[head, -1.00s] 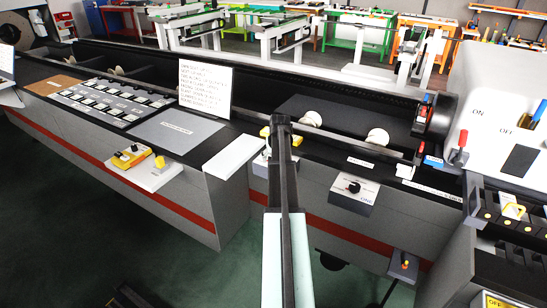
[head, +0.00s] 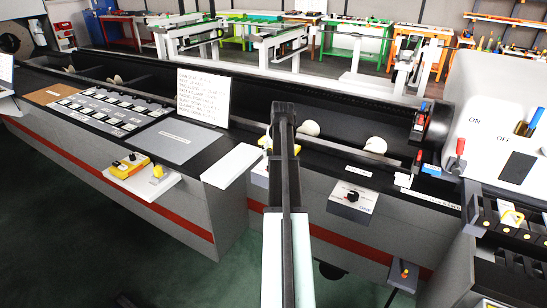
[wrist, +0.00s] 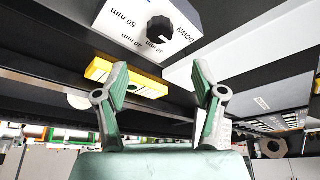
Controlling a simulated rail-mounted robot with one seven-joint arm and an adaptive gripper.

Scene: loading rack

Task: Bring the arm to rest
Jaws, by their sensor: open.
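My gripper (wrist: 160,75) shows in the wrist view with its two fingers apart and nothing between them. In the head view my arm rises in the middle of the picture, and the fingers cannot be made out there. In the wrist view a white box with a black knob (wrist: 160,29), marked 50 mm, 40 mm and DOWN, lies beyond the fingertips. A yellow bar (wrist: 152,88) lies behind the left finger. I see no contact with either.
The long grey machine front with a red stripe (head: 150,209) runs across the head view. White rollers (head: 375,145) lie behind. Green floor (head: 60,240) is open at lower left.

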